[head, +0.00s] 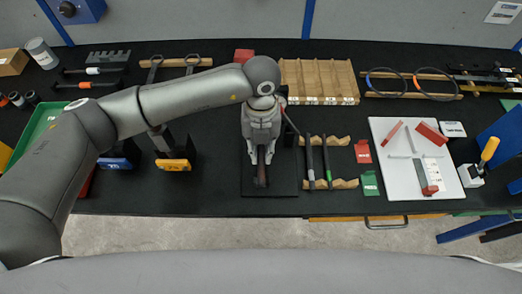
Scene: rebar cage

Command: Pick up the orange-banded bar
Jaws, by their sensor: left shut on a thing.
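My left gripper (262,158) reaches down over a black mat (285,187) near the bench's front edge, its fingers shut on a dark, brownish bar (261,179). Only a short length of this bar shows below the fingers. No orange band can be made out on it; the gripper hides the rest. Just to the right, a dark bar with a purplish-grey band (310,174) and a dark bar with a green band (328,174) lie side by side across two wavy wooden rests (344,184). My right gripper is out of view.
A white board (385,125) with red and grey pieces lies at the right. A slatted wooden tray (318,80) stands behind the bars. Red (362,152) and green (370,183) tags lie between bars and board. A yellow-labelled block (173,164) stands left of the gripper.

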